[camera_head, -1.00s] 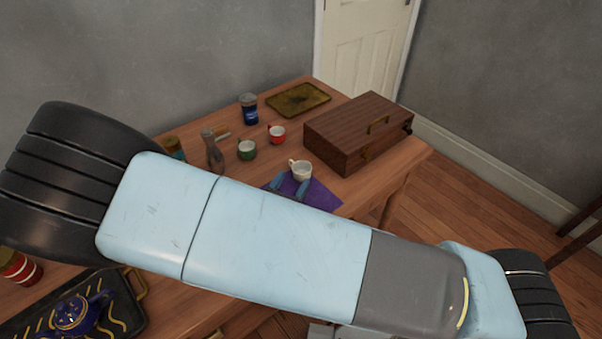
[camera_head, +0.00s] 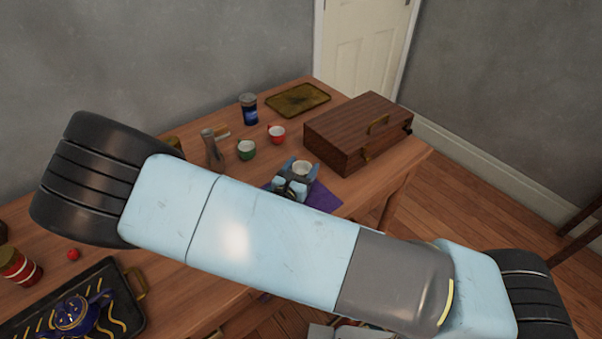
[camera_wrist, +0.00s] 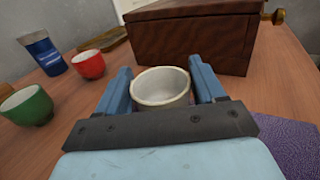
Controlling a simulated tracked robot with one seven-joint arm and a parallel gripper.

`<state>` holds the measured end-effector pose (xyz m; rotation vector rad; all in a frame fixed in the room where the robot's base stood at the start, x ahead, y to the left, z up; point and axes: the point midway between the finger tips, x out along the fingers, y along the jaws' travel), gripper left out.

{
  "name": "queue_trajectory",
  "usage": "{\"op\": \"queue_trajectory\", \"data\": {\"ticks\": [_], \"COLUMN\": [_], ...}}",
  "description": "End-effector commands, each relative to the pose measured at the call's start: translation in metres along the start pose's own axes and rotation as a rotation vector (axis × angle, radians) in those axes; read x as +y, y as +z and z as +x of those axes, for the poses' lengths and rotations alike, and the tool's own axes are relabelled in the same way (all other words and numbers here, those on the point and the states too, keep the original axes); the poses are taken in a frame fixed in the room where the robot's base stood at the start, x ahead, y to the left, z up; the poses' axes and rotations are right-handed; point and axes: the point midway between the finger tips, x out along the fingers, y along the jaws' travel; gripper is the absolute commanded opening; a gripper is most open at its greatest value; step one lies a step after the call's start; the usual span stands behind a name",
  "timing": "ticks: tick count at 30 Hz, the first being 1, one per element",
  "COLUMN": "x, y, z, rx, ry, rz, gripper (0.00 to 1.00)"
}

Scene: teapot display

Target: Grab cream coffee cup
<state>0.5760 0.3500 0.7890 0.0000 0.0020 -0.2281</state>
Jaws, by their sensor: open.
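The cream coffee cup (camera_head: 303,169) stands upright on the table near the purple cloth (camera_head: 321,197). In the wrist view the cup (camera_wrist: 160,88) sits between the two blue fingers of my gripper (camera_wrist: 160,84). The fingers are open, one on each side of the cup, and a small gap shows at least on the right. In the head view my gripper (camera_head: 299,171) is around the cup, and my arm hides part of the table in front. The cup's handle cannot be made out now.
A wooden box (camera_head: 358,133) stands close behind the cup. A red cup (camera_head: 277,134), a green cup (camera_head: 246,150) and a blue canister (camera_head: 249,109) stand to the left. A dark tray (camera_head: 299,99) lies at the back. A teapot (camera_head: 72,312) sits at the lower left.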

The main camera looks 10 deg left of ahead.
Motion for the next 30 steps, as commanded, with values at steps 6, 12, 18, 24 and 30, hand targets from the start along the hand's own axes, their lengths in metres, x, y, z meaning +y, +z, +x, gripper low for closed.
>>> {"op": "queue_trajectory", "data": {"ticks": [6,12,18,24,30], "x": [0.0,0.0,0.0,0.0,0.001], "y": [0.0,0.0,0.0,0.004,0.022], "z": [0.0,0.0,0.0,0.0,0.0], "rx": [0.0,0.0,-0.001,-0.001,-0.001], "ry": [0.0,0.0,0.0,0.0,0.0], "rz": [0.0,0.0,0.0,0.002,0.003], "gripper": [0.56,0.37,0.31,0.31,0.31]}}
